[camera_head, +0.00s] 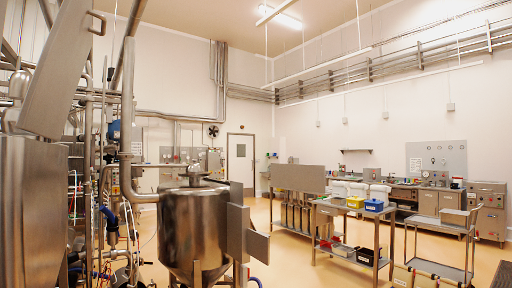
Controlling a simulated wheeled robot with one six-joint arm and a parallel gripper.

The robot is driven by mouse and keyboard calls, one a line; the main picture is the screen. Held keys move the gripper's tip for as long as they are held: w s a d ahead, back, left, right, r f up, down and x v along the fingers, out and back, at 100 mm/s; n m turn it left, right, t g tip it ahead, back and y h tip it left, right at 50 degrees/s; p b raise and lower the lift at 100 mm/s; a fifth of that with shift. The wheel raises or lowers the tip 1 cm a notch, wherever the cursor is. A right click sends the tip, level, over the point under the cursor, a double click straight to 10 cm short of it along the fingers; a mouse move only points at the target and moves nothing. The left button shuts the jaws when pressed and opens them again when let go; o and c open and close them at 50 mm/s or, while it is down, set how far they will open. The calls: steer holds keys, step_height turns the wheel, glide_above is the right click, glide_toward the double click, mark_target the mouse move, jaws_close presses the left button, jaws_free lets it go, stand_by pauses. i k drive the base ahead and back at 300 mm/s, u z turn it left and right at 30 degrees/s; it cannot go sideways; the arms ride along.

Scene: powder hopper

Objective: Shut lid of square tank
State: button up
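A large steel tank (28,215) stands at the left edge, cut off by the frame; it looks like the square tank, though its full shape is not visible. Its flat steel lid (62,65) is open, raised steeply above the top and leaning to the right. A bent handle (97,22) shows near the lid's upper right edge. The tank's opening is not visible from here. My gripper is not in view.
Pipes and valves (105,190) crowd close to the right of the tank. A round steel hopper (195,228) stands at centre-left. A steel cart (350,238) with bins and a second cart (440,250) stand at right. Open floor (300,270) lies between hopper and cart.

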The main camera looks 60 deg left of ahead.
mark_target(46, 107)
steer(key=u, duration=1.7)
steer(key=i, duration=0.8)
steer(key=u, duration=0.55)
steer(key=i, duration=1.9)
steer(key=u, duration=0.7)
